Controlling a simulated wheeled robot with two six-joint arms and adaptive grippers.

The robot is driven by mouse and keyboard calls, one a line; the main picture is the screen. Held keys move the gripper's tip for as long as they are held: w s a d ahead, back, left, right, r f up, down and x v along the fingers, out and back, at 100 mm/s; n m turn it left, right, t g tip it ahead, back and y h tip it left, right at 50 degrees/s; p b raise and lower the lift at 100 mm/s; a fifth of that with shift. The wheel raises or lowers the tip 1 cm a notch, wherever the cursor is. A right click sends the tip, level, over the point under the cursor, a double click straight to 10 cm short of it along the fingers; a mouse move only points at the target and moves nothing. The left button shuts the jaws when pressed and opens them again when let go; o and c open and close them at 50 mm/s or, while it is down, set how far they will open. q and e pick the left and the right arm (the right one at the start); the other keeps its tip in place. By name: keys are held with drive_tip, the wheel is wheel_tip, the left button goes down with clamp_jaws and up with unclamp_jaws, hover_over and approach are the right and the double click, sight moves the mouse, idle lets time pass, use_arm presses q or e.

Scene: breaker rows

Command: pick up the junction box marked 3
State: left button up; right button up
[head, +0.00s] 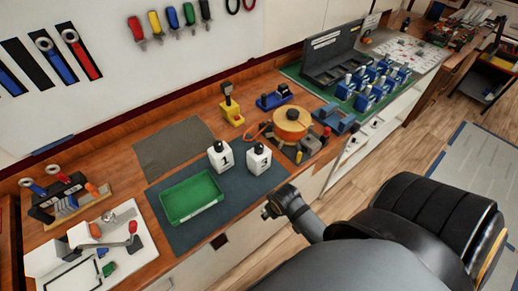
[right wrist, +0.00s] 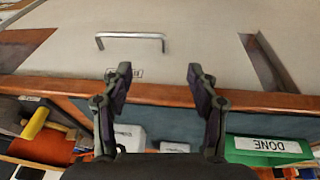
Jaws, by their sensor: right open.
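Two white junction boxes with black tops stand side by side on the dark mat (head: 232,207) in the head view. The left box (head: 221,158) is marked 1. The other box (head: 258,159) has a dark mark that I cannot read for certain; it looks like a 4. I see no box clearly marked 3. In the right wrist view, two white boxes (right wrist: 130,138) (right wrist: 175,147) show partly, low between and behind the fingers. My right gripper (head: 268,210) is open and empty at the bench's front edge, apart from the boxes; it also shows in the right wrist view (right wrist: 159,82). My left gripper is out of view.
An empty green tray (head: 190,197) lies left of the boxes; its label reads DONE in the right wrist view (right wrist: 268,146). An orange reel (head: 291,123) and a yellow tool (head: 231,110) stand behind and right. A cabinet handle (right wrist: 130,36) is on the bench front.

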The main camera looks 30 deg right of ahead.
wheel_tip(320, 180, up, 10)
drive_tip(key=w+m+p, duration=0.1)
drive_tip(key=p, duration=0.1)
drive_tip(key=m+g+h+p, duration=0.15)
drive_tip(key=m+h, duration=0.25)
drive_tip(key=m, duration=1.2)
approach(259, 145)
drive_tip(key=shift+g, duration=0.45)
drive_tip(key=b+x, duration=0.5)
drive_tip(key=shift+w+d, duration=0.1)
drive_tip(key=shift+w, duration=0.3)
drive_tip(key=shift+w+d+f, duration=0.1)
drive_tip(key=shift+d+f, duration=0.05)
drive_tip(key=shift+y, duration=0.3)
drive_tip(key=p+x, duration=0.1)
drive_tip(key=x, duration=0.3)
drive_tip(key=shift+f, duration=0.15)
drive_tip(key=shift+d+f, duration=0.15)
drive_tip(key=shift+f, duration=0.2)
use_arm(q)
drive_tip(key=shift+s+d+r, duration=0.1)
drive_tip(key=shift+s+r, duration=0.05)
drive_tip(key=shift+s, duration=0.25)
use_arm(e)
clamp_jaws()
drive_tip(key=shift+r, duration=0.1)
